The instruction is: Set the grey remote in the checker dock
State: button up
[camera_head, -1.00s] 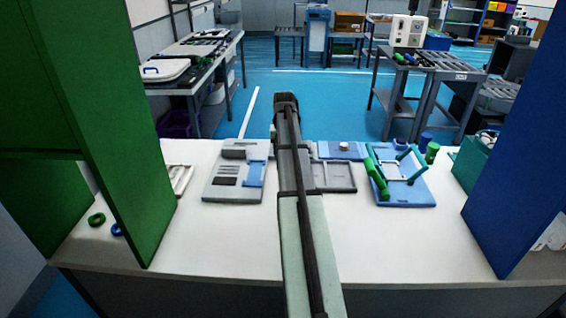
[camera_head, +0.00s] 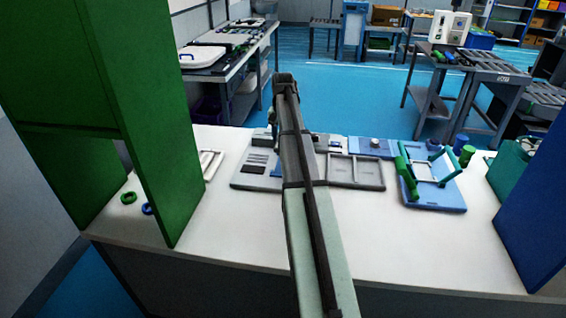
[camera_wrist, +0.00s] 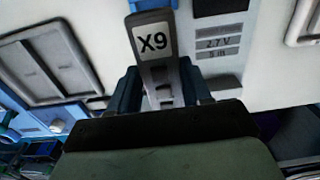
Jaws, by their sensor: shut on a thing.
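The grey remote (camera_wrist: 153,42), with a white X9 label, shows in the wrist view between the two fingers of my gripper (camera_wrist: 160,90), which is shut on it. The checker is a pale grey panel (camera_head: 250,181) with a dark display (camera_wrist: 218,6) and the labels "2.7 V" and "5 m". Its blue part (camera_head: 276,171) is partly hidden behind my arm in the head view. The remote overlaps the checker in the wrist view; I cannot tell whether it touches it. In the head view my arm hides the remote and most of the gripper.
A grey two-part tray (camera_head: 356,172) lies right of the checker, with a blue plate (camera_head: 371,147) behind it. A blue fixture (camera_head: 440,195) with green handles stands further right. A green panel (camera_head: 150,120) and a blue panel (camera_head: 540,205) flank the table. The front tabletop is clear.

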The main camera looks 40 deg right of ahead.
notch_tip(320, 180, down, 10)
jog(key=shift+r, duration=0.15)
dwell(0.4)
jog(key=o, duration=1.1)
notch_tip(320, 180, up, 12)
jog(key=shift+r, duration=0.1)
dwell(0.6)
